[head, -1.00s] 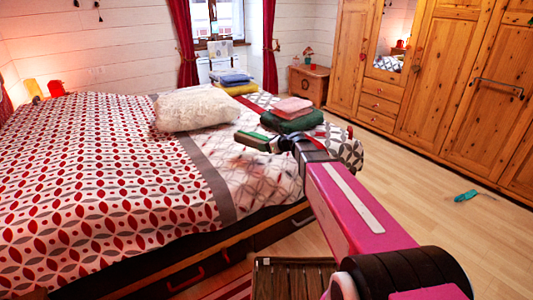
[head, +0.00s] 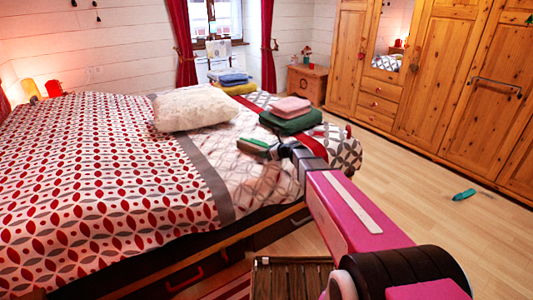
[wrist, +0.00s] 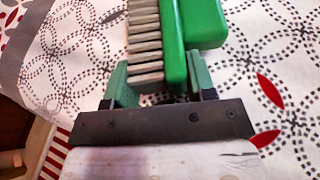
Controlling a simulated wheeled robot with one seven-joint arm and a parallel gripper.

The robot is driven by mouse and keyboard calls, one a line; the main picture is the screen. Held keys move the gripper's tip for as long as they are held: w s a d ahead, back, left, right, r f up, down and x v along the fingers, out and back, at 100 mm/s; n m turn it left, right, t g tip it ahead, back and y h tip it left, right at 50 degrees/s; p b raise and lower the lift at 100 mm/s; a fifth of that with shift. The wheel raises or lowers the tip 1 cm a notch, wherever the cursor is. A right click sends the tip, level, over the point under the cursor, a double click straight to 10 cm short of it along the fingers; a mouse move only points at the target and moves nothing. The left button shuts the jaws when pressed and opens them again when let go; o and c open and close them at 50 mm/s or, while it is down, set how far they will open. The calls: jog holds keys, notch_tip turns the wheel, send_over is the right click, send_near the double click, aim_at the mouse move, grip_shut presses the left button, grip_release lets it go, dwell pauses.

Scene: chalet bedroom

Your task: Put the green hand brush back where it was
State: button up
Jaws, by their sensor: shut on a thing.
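The green hand brush (wrist: 180,40) is held in my gripper (wrist: 162,84). In the wrist view its green body is on the right and its pale bristle rows are on the left, with the green fingers on either side of its near end. In the head view the brush (head: 254,147) is over the right part of the bed, beyond my gripper (head: 280,151) and left of the folded towels. I cannot tell whether the brush touches the bedspread (head: 110,170).
A green towel (head: 291,122) with a pink towel (head: 292,106) on top lies close by on the bed. A white pillow (head: 194,109) lies left of them. A teal object (head: 463,194) lies on the floor near the wardrobe (head: 430,75). A slatted wooden piece (head: 290,280) stands low in front.

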jog(key=shift+f, duration=0.1)
jog(key=o, duration=1.1)
jog(key=shift+c, duration=0.2)
